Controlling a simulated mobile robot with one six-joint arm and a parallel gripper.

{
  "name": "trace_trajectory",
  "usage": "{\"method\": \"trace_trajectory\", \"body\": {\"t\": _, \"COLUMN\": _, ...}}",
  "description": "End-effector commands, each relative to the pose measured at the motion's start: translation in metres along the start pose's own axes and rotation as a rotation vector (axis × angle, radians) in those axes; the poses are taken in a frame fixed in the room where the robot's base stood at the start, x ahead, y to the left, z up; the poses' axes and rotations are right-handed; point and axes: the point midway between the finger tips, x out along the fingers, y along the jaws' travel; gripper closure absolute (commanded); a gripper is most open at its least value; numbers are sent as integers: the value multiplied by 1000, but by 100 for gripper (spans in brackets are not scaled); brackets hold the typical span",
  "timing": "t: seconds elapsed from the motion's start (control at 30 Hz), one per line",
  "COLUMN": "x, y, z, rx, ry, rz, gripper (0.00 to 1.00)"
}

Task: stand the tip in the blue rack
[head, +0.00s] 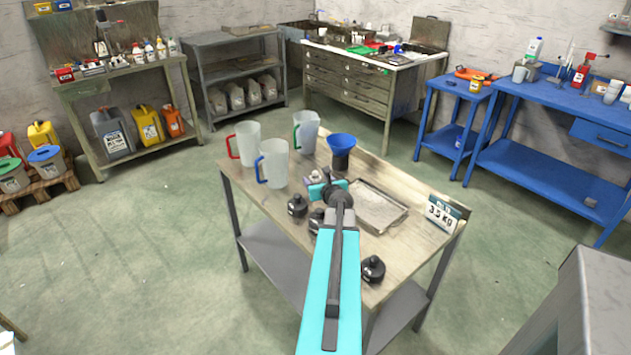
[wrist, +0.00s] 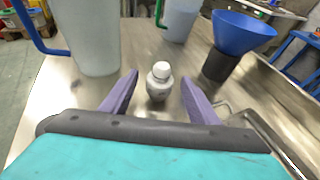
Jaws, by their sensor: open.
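I make out no tip and no blue rack in either view. My gripper (wrist: 160,78) is open, its two purple fingers spread apart. A small grey bottle with a white cap (wrist: 158,84) stands upright on the bench just ahead, lined up with the gap between the fingers. I cannot tell whether it is between them or beyond them. In the head view my gripper (head: 319,180) is low over the bench, partly hidden by my teal arm. A blue funnel (head: 341,142) sits on a dark cylinder behind it; the funnel also shows in the wrist view (wrist: 243,31).
The wooden bench (head: 405,250) holds clear jugs with red (head: 248,143), blue (head: 273,162) and green (head: 306,131) handles. A metal tray (head: 376,207) lies right of my gripper. A scale sign (head: 443,213) stands right.

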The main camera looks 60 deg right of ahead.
Motion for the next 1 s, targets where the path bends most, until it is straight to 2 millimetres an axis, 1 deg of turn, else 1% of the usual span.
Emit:
{"method": "trace_trajectory", "body": {"t": 0.03, "x": 6, "y": 0, "z": 1, "rx": 0, "ry": 0, "rz": 1, "gripper": 45}}
{"method": "trace_trajectory", "body": {"t": 0.1, "x": 13, "y": 0, "z": 1, "rx": 0, "ry": 0, "rz": 0, "gripper": 45}}
{"method": "trace_trajectory", "body": {"t": 0.3, "x": 24, "y": -1, "z": 0, "rx": 0, "ry": 0, "rz": -1, "gripper": 45}}
{"method": "trace_trajectory", "body": {"t": 0.93, "x": 25, "y": -1, "z": 0, "rx": 1, "ry": 0, "rz": -2, "gripper": 45}}
{"method": "trace_trajectory", "body": {"t": 0.97, "x": 25, "y": -2, "z": 0, "rx": 1, "ry": 0, "rz": -2, "gripper": 47}}
{"method": "trace_trajectory", "body": {"t": 1.0, "x": 25, "y": -2, "z": 0, "rx": 1, "ry": 0, "rz": -2, "gripper": 53}}
